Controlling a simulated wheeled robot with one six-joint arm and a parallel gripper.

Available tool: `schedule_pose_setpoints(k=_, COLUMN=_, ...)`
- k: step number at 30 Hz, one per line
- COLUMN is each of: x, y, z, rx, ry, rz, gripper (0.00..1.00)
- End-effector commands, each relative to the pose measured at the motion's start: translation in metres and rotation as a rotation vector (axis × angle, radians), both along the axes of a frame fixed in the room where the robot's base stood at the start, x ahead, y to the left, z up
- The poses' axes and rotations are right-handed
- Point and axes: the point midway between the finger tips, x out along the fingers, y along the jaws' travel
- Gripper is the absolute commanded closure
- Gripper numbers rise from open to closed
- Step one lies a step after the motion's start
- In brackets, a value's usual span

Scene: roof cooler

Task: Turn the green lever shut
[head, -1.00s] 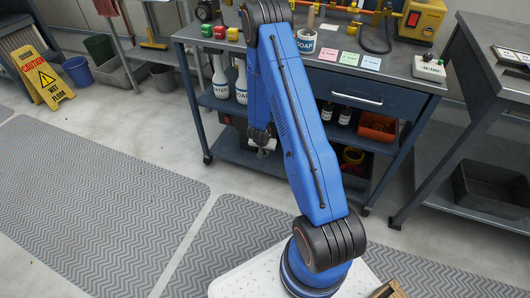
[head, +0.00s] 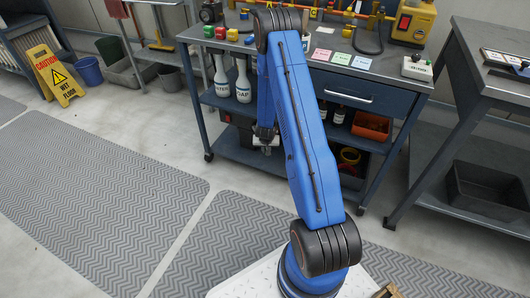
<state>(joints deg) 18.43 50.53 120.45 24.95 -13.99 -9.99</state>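I cannot make out a green lever for certain. A yellow pipe run with fittings (head: 374,18) crosses the back of the workbench top, partly cut off by the top edge of the picture and partly hidden by my arm. My gripper (head: 266,148) hangs low in front of the bench's shelves, partly behind my blue arm. It is apart from the bench top. Its fingers are too small to read.
The workbench (head: 392,72) has bottles and an orange bin (head: 371,126) on its shelves. A second table (head: 478,45) stands at right, with a black tub (head: 488,190) on its lower shelf. A yellow caution sign (head: 54,75) stands at left. The matted floor (head: 90,205) is clear.

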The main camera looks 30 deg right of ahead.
Motion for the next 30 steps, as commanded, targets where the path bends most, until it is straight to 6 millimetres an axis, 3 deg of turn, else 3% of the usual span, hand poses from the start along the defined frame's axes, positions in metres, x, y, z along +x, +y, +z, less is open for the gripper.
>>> schedule_pose_setpoints(k=2, x=0.000, y=0.000, z=0.000, rx=0.000, ry=0.000, rz=0.000, gripper=1.00)
schedule_pose_setpoints(k=3, x=0.000, y=0.000, z=0.000, rx=0.000, ry=0.000, rz=0.000, gripper=0.84)
schedule_pose_setpoints(k=5, x=0.000, y=0.000, z=0.000, rx=-0.001, ry=-0.001, rz=0.000, gripper=0.70)
schedule_pose_setpoints(k=6, x=0.000, y=0.000, z=0.000, rx=0.000, ry=0.000, rz=0.000, gripper=0.67)
schedule_pose_setpoints(k=17, x=-0.001, y=0.001, z=0.004, rx=0.000, ry=-0.001, rz=-0.001, gripper=0.67)
schedule_pose_setpoints(k=30, x=-0.017, y=0.013, z=0.053, rx=0.000, ry=-0.002, rz=-0.002, gripper=0.67)
